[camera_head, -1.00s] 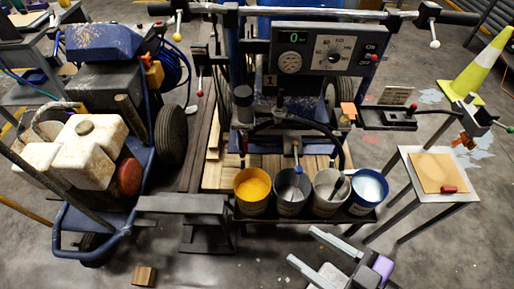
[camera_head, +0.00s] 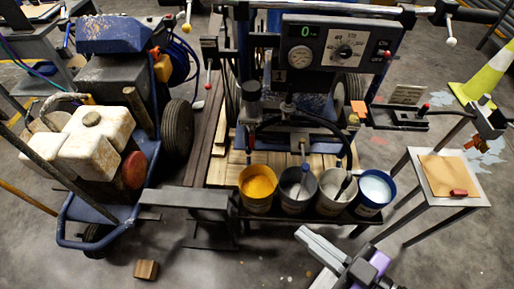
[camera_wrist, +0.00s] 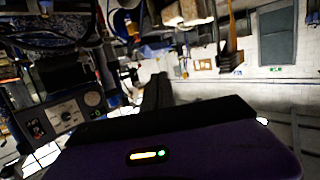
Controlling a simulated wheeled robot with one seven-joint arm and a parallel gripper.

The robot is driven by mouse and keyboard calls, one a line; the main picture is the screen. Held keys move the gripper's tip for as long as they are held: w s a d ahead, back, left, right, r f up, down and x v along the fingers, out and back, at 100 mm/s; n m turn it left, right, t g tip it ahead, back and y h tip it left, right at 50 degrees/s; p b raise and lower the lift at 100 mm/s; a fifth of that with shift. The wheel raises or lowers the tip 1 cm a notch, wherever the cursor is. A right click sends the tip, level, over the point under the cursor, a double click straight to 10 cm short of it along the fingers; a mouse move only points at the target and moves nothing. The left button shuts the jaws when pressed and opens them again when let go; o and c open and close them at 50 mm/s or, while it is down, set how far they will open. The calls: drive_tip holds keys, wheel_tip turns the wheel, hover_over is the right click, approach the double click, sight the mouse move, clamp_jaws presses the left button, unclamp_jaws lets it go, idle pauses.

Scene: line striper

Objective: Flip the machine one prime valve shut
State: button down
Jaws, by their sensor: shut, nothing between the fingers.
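Machine one is the blue striper with the grey control panel (camera_head: 335,47) and a "1" plate (camera_head: 280,76) below it. The panel also shows at the left of the wrist view (camera_wrist: 62,115). An orange tab (camera_head: 358,107) sits at the machine's right side, and a red-tipped lever (camera_head: 208,84) stands at its left. I cannot tell for sure which part is the prime valve or how it is set. My gripper (camera_head: 303,234) is shut and empty, low in front of the paint cans and apart from the machine.
Several paint cans stand on a front shelf, with a yellow one (camera_head: 257,184) at the left. A second striper with a white tank (camera_head: 98,135) is at the left. A small table (camera_head: 430,203) and a cone (camera_head: 485,75) are at the right. A wood block (camera_head: 146,269) lies on the floor.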

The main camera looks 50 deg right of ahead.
drive_tip(key=w+d+f+m+t+h+b, duration=0.25)
drive_tip(key=w+d+f+m+b, duration=0.3)
drive_tip(key=w+f, duration=0.45)
drive_tip(key=m+g+h+b, duration=0.2)
drive_tip(key=m+h+b, duration=0.5)
drive_tip(key=m, duration=0.8)
approach(252, 139)
drive_tip(key=s+d+r, duration=0.1)
drive_tip(key=s, duration=0.5)
drive_tip(key=f+m, duration=0.1)
drive_tip(key=d+f+m+g, duration=0.1)
drive_tip(key=m, duration=0.1)
drive_tip(key=f+m, duration=0.1)
drive_tip(key=shift+s+d+f+g+h, duration=0.15)
drive_tip(key=shift+d+g+h, duration=0.1)
drive_tip(key=shift+d, duration=0.1)
drive_tip(key=w+d, duration=0.3)
drive_tip(key=w, duration=0.8)
